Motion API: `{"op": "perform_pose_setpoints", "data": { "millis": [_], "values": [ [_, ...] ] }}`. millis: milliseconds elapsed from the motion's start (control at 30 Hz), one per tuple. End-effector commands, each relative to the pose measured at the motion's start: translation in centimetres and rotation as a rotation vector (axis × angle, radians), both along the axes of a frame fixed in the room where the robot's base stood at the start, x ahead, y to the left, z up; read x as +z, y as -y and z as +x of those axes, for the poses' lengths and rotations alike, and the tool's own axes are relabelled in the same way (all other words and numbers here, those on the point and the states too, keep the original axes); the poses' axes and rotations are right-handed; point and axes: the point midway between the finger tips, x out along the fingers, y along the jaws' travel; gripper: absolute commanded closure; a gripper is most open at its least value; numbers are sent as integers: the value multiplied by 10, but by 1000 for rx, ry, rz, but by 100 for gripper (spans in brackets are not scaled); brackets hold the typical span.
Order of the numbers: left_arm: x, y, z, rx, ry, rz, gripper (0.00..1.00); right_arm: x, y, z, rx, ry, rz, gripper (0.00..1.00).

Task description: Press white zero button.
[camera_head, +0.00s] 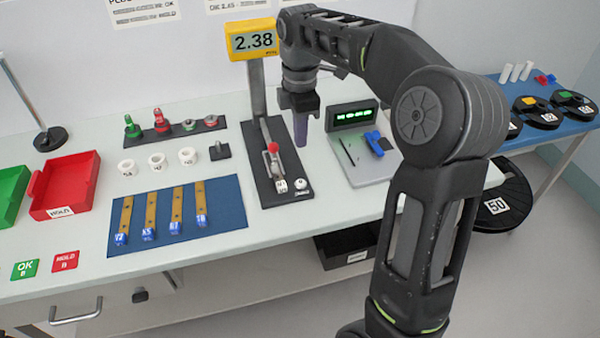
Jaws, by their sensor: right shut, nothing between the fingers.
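The white zero button (301,184) is a small round white knob at the near right corner of a black test stand base (263,150). A label, too small to read, lies below it. My right gripper (301,143) is shut and empty, pointing down. In the picture its fingertips are just above the button, apart from it; I cannot tell the exact height. The yellow display (253,40) on the stand's post reads 2.38. My left gripper is not in view.
A scale-like device with a green display (352,116) stands right of the stand. A blue mat (185,236) with several brass strips lies left. Red (66,183) and green (10,193) trays are at far left. White rings (157,162) stand behind the mat.

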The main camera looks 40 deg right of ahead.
Motion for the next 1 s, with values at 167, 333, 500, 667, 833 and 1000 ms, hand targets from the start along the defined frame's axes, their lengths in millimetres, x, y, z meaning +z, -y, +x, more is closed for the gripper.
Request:
{"op": "perform_pose_setpoints", "data": {
  "millis": [167, 333, 500, 667, 833, 1000],
  "values": [
    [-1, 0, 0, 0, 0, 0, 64, -31, 0, -1, 0, -5, 1, 100],
    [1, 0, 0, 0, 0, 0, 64, -66, 0, -2, -1, -7, 1, 100],
    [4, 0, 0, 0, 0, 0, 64, -97, 0, -1, -1, -5, 2, 100],
    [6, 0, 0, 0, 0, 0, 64, -116, 0, -1, -1, -3, 1, 100],
    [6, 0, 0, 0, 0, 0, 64, -123, 0, 0, -1, -1, 0, 100],
    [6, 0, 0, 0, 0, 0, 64, -124, 0, 0, -1, -1, 0, 100]
  ]
}}
